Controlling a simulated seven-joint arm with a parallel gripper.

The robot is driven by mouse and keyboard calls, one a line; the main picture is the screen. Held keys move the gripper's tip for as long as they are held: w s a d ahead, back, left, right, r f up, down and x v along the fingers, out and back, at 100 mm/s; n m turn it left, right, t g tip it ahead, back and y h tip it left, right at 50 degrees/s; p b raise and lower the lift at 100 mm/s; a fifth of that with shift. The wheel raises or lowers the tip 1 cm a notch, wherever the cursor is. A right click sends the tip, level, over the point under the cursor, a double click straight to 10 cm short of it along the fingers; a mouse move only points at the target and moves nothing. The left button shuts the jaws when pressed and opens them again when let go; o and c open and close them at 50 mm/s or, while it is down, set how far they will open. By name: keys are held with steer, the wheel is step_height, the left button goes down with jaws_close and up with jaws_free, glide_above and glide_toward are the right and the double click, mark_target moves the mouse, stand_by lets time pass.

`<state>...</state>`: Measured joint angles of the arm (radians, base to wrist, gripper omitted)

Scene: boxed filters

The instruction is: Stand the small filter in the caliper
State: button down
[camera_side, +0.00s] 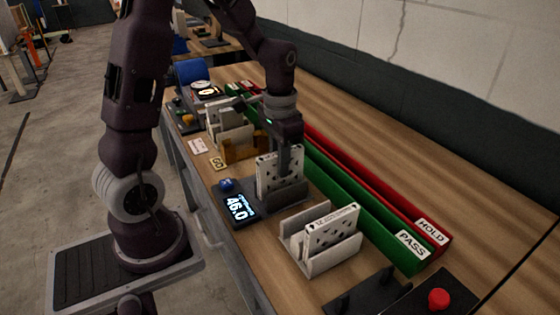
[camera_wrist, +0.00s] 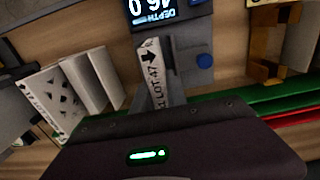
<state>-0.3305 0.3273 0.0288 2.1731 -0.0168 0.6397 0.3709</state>
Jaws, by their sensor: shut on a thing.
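A white filter with dark dots (camera_side: 268,176) stands upright in the caliper, its lower edge at the caliper's dark grey block (camera_side: 290,196). My gripper (camera_side: 288,158) is shut on this filter from above. The caliper's display (camera_side: 237,207) reads 46.0. In the wrist view the filter's white top edge (camera_wrist: 152,68), printed with an arrow and lot text, lies beside the caliper's display (camera_wrist: 157,10). My gripper's body covers the lower part of that view, and I cannot tell whether the filter touches the caliper floor.
A light holder (camera_side: 318,262) with another dotted filter (camera_side: 333,229) stands in front. An orange-brown bracket (camera_side: 236,151) and a rack of pale pieces (camera_side: 226,130) stand behind. Green PASS (camera_side: 345,198) and red HOLD (camera_side: 372,185) trays run along the right. A red button (camera_side: 438,298) is at the front.

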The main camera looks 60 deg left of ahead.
steer(key=shift+f, duration=0.1)
steer(key=shift+f, duration=0.75)
steer(key=shift+f, duration=0.15)
steer(key=c, duration=1.3)
jaws_free()
steer(key=shift+o, duration=0.2)
